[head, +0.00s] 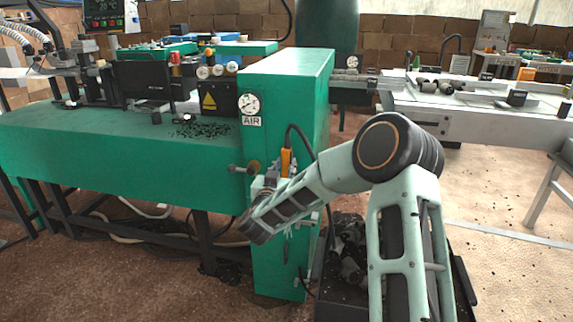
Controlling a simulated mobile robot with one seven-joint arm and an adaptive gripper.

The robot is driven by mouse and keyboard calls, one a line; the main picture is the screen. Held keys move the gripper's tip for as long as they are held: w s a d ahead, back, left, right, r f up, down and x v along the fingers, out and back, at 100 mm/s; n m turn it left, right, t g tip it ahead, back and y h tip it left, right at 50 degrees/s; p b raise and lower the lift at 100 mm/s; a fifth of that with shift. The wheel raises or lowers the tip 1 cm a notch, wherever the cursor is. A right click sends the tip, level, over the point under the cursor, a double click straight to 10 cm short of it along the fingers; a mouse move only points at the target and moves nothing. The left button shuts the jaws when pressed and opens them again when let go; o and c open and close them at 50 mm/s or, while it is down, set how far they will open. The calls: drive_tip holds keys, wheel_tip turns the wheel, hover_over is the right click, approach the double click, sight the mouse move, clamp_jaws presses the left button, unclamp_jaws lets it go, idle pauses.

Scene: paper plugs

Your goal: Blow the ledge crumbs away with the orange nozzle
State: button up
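The orange nozzle (286,162) sits upright against the front of the green column, with a black hose looping from its top. The ledge (75,125) is the flat green top of the machine at left. Dark crumbs (203,130) lie scattered on it, left of the column and below the black box with a yellow warning sign. My arm reaches left across the column, its wrist low in front of it. My gripper (268,181) seems to be just below and left of the nozzle, small and partly hidden by my arm. I cannot tell its finger state or whether it touches the nozzle.
A pressure gauge (250,104) marked AIR is on the column, above a protruding knob (252,167). A black screen (146,82) and small fittings stand on the ledge. A dark bin (348,245) of parts is below my arm. A grey bench (480,120) stands at right.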

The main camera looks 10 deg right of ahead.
clamp_jaws()
drive_tip(key=shift+r, duration=0.1)
wheel_tip(320, 180, up, 10)
drive_tip(key=p, duration=0.7)
idle(0.5)
